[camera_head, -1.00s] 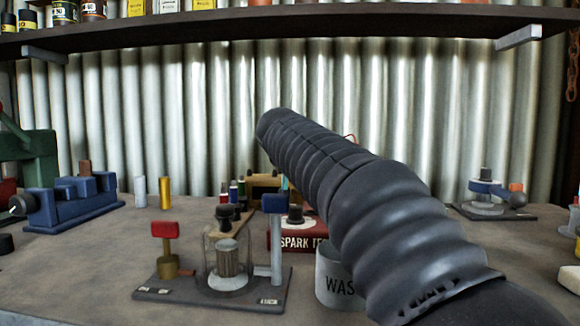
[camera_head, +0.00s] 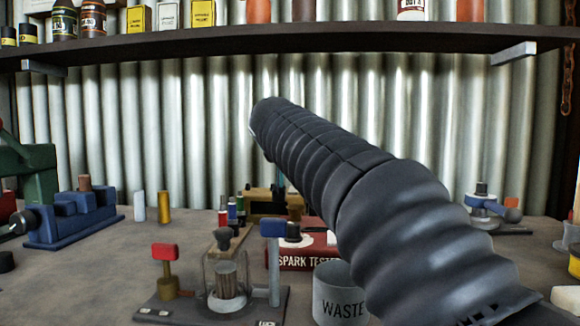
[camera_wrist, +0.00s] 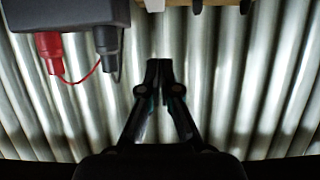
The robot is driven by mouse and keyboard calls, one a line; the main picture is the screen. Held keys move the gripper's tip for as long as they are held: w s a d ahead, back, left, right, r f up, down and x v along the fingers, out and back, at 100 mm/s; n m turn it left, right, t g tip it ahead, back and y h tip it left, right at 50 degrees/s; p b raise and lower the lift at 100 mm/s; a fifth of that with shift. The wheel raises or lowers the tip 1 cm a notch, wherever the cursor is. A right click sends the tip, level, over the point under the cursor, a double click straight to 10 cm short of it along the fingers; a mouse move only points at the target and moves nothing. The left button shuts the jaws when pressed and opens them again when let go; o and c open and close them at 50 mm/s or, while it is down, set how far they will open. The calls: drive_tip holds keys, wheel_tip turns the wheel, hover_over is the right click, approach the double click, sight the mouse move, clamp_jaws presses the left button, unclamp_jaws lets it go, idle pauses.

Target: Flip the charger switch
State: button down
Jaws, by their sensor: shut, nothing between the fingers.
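A dark grey box (camera_wrist: 68,12), which looks like the charger, is cut off at the top left of the wrist view. A red plug (camera_wrist: 54,58) and a black plug (camera_wrist: 107,45) stick out of it, with a thin red lead. I cannot make out a switch on it. My gripper (camera_wrist: 165,66) is shut and empty in front of the corrugated wall, right of the plugs in the picture and apart from them. In the head view my arm hides most of the gripper and whatever stands behind it.
A red spark tester box (camera_head: 300,258), a waste can (camera_head: 338,293) and a stand with a red-topped post (camera_head: 165,252) and a blue-topped post (camera_head: 273,229) are on the bench (camera_head: 70,290). A blue vise (camera_head: 75,215) is at left. A shelf (camera_head: 290,38) runs overhead.

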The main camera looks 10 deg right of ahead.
drive_tip(key=s+a+b, duration=0.1)
drive_tip(key=s+a, duration=0.1)
drive_tip(key=s, duration=0.4)
drive_tip(key=shift+s+r, duration=0.3)
drive_tip(key=shift+r, duration=0.05)
drive_tip(key=shift+a, duration=0.1)
